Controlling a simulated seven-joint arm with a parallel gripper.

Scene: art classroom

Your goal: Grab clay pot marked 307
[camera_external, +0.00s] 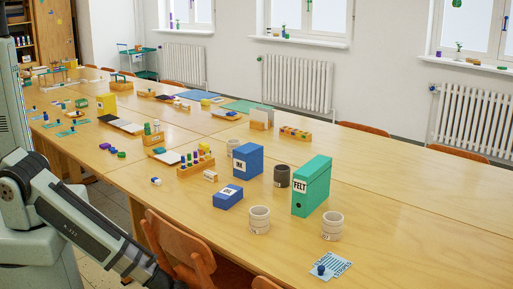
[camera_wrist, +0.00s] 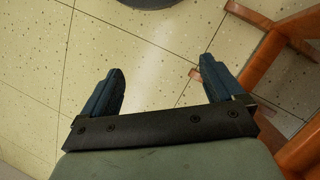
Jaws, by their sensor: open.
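Several round pots stand on the long wooden table in the external view. A light grey pot (camera_external: 260,220) is near the front edge, and another light grey pot (camera_external: 332,226) stands to its right. A dark pot (camera_external: 282,176) is behind them, beside the green FELT box. A further pale pot (camera_external: 233,148) stands behind the blue INK box. The pots' markings are too small to read, so I cannot tell which is 307. My gripper (camera_wrist: 160,72) is open and empty over the floor; no pot shows in the wrist view.
A green FELT box (camera_external: 311,187), blue INK box (camera_external: 248,161) and smaller blue box (camera_external: 228,197) stand among the pots. A wooden chair (camera_external: 180,250) is at the table's front edge, close to my arm; chair parts (camera_wrist: 295,75) also fill the wrist view's right side.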

